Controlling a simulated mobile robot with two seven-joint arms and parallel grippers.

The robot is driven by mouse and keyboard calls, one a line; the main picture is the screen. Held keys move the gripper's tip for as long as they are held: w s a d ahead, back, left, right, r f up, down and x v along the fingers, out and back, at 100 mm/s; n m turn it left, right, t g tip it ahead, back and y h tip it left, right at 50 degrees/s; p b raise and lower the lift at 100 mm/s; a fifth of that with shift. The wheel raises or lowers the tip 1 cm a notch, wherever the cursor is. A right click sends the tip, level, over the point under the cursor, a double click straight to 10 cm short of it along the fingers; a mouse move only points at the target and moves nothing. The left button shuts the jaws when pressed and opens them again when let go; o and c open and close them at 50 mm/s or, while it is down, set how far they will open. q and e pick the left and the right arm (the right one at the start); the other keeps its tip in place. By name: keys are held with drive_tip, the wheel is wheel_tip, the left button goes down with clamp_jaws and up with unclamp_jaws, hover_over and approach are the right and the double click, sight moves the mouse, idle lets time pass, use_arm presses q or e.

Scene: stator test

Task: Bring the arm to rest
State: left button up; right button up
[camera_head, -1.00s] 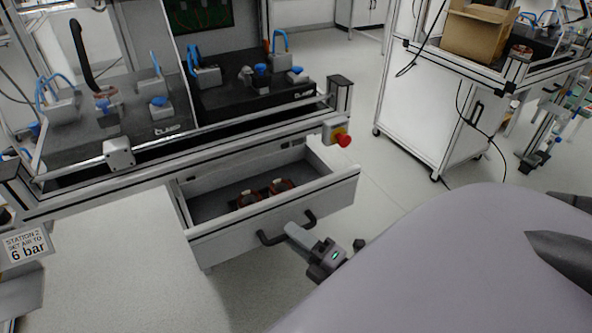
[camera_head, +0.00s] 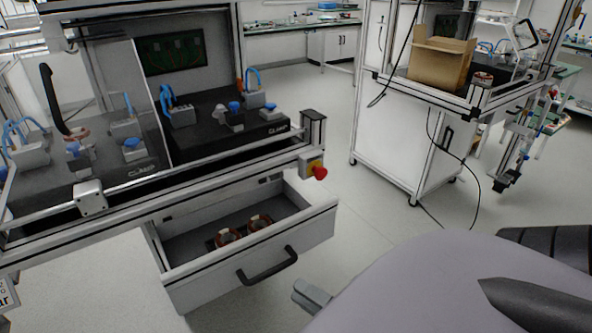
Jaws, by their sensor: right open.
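My right gripper (camera_head: 312,297) shows at the bottom centre, partly hidden behind a large pale grey part of my own body. It is open and empty. It is apart from the black handle (camera_head: 267,266) of the drawer, to the right of and below it. The drawer (camera_head: 318,228) stands pulled out under the workbench. Two copper-coloured stators (camera_head: 228,237) lie side by side inside it. My left gripper is not in view.
The workbench (camera_head: 218,171) with clamp fixtures and a red emergency stop button (camera_head: 319,172) is above the drawer. A second white station (camera_head: 394,140) carries a cardboard box (camera_head: 440,63) at the right. A cable hangs beside it. The floor between them is clear.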

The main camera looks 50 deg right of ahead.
idle(0.6)
drive_tip(key=s+a+m+g+h+p, duration=0.1)
drive_tip(key=a+m+g+p, duration=0.8)
drive_tip(key=m, duration=0.9)
drive_tip(key=shift+s+a, duration=0.75)
drive_tip(key=shift+a, duration=0.5)
